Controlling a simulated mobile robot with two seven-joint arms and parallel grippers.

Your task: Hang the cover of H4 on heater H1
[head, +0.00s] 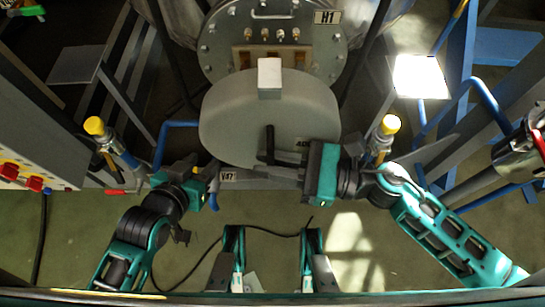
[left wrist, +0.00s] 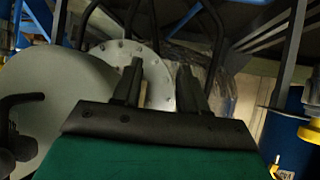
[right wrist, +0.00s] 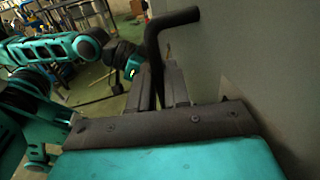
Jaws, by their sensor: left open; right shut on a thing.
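The cover (head: 228,112) is a large grey rounded drum with a pale block on its top edge and a black bar handle (right wrist: 153,50) on its face. My right gripper (head: 290,172) is shut on this handle, and the cover hangs in front of heater H1 (head: 222,52). H1 is a round flanged grey end with bolts and several small fittings, labelled H1; the cover hides its lower part. I cannot tell whether the cover touches H1. My left gripper (head: 212,178) is open and empty, just below the cover's lower left edge. The cover also shows in the left wrist view (left wrist: 75,85).
Yellow-capped posts (head: 94,126) stand left and right of the cover. A blue-framed stand (head: 460,60) is at the right, and a panel with red switches (head: 30,180) at the left. A dark cable lies on the floor.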

